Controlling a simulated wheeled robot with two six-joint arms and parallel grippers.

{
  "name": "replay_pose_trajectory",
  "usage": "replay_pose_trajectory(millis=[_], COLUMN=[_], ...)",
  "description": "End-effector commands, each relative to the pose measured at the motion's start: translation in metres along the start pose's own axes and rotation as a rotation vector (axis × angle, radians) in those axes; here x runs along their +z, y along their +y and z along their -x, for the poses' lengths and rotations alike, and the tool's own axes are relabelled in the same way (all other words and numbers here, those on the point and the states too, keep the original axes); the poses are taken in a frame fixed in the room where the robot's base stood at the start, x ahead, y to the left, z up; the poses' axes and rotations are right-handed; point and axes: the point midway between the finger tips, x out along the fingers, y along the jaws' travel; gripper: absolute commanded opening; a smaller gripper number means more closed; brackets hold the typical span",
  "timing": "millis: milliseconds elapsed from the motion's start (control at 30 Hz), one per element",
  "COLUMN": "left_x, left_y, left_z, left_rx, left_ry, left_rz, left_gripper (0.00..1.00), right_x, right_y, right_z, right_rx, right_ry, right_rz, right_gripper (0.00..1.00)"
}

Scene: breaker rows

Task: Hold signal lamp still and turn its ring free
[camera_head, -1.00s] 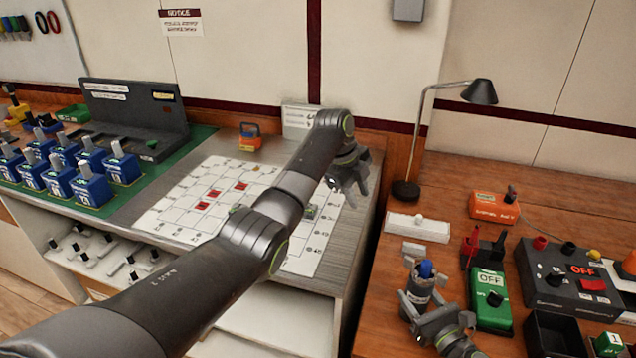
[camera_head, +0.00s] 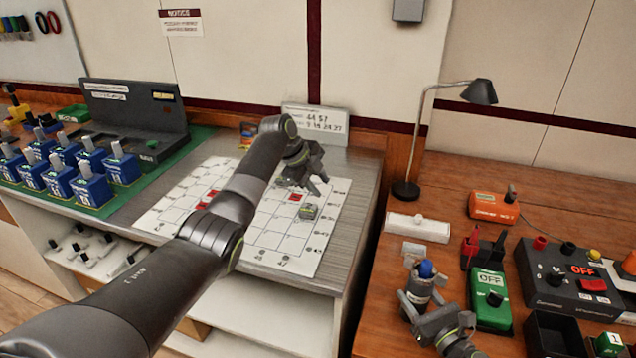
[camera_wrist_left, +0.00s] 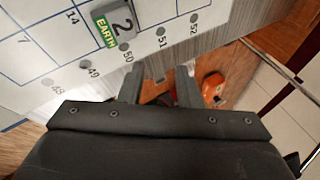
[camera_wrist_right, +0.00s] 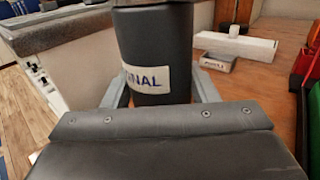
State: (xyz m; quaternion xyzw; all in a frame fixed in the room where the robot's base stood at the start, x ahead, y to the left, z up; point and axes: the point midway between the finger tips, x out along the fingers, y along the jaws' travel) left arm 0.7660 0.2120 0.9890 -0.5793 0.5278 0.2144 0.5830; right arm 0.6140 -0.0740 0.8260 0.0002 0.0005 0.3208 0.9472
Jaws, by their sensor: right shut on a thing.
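The signal lamp (camera_head: 424,270) is a dark grey cylinder with a blue top, standing near the left edge of the wooden bench. In the right wrist view its body (camera_wrist_right: 154,35) carries a white label ending in "NAL". My right gripper (camera_head: 418,302) is shut around the lamp's body. The ring cannot be made out clearly. My left gripper (camera_head: 318,182) is above the white grid board, well to the left of the lamp and apart from it. In the left wrist view its fingers (camera_wrist_left: 160,90) are apart with nothing between them.
The grid board (camera_head: 270,235) bears red pieces and a green-grey "EARTH 2" block (camera_head: 309,211). On the wooden bench, a green OFF box (camera_head: 490,300), a dark OFF panel (camera_head: 565,280) and a white block (camera_head: 417,228) stand near the lamp. A desk lamp (camera_head: 405,190) stands behind.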

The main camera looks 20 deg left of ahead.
Motion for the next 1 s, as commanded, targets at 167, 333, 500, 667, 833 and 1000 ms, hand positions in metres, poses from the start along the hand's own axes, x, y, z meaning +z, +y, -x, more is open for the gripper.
replay_pose_trajectory(millis=[167,333,500,667,833,1000], left_x=[0.0,-0.019,-0.095,-0.172,-0.221,-0.237], left_y=[0.0,-0.002,-0.002,0.006,0.017,0.025], left_z=[0.0,-0.002,-0.004,0.003,0.013,0.011], left_rx=[0.001,0.028,0.163,0.327,0.451,0.495], left_ry=[0.0,0.024,0.107,0.159,0.17,0.168], left_rz=[0.0,0.002,0.007,0.007,0.004,0.003], left_gripper=[0.31,0.31,0.31,0.31,0.31,0.31], right_x=[0.002,0.002,0.002,0.002,0.002,0.002], right_y=[0.0,0.0,0.0,0.0,0.0,0.0], right_z=[-0.001,-0.001,-0.001,-0.001,-0.001,-0.001], right_rx=[0.0,0.0,0.0,0.0,0.0,0.0], right_ry=[-0.003,-0.003,-0.003,-0.003,-0.003,-0.003], right_rz=[0.001,0.001,0.001,0.001,0.001,0.001], right_gripper=[0.12,0.12,0.12,0.12,0.12,0.12])
